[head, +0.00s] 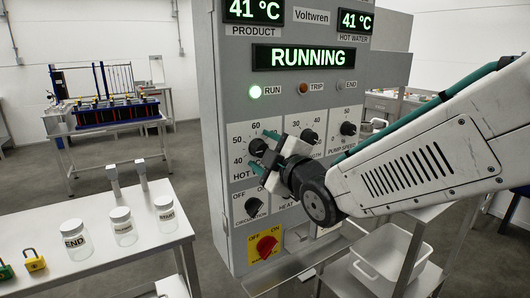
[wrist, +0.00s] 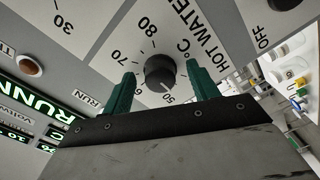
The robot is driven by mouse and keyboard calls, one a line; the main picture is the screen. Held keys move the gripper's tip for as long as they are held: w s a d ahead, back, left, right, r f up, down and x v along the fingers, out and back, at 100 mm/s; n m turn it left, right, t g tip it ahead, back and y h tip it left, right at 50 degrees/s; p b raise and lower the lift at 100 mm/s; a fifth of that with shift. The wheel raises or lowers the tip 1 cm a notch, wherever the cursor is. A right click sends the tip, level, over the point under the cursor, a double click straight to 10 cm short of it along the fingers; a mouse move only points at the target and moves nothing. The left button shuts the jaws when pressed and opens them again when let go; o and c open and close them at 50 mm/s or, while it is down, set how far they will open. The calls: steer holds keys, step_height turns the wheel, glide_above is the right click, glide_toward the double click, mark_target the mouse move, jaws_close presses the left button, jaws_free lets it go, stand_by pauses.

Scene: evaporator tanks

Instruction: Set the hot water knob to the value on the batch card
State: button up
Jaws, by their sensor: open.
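The hot water knob (wrist: 160,72) is a round black knob on a white dial plate marked HOT WATER °C. It also shows in the head view (head: 257,147), partly behind my gripper. A pale mark on its rim seems to face the 50 side, but its exact setting is too small to tell. My gripper (wrist: 163,84) is open in front of the panel, with one green finger on each side of the knob. Whether the fingers touch it I cannot tell. My gripper also shows in the head view (head: 262,153). I see no batch card I can identify.
The grey control panel (head: 212,110) reads RUNNING, with 41 °C for product and hot water. Nearby are the pump speed knob (head: 348,128), another dial knob (head: 309,137), the circulation switch (head: 253,207) and a red rotary switch (head: 267,246). A bench (head: 150,247) with jars stands left.

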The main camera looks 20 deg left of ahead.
steer(key=shift+c, duration=0.3)
steer(key=c, duration=0.9)
steer(key=shift+c, duration=0.2)
steer(key=shift+m, duration=0.4)
steer(key=m, duration=0.3)
steer(key=shift+m, duration=0.4)
steer(key=m, duration=0.4)
steer(key=shift+m, duration=0.3)
steer(key=m, duration=0.8)
steer(key=shift+s, duration=0.1)
steer(key=shift+m, duration=0.5)
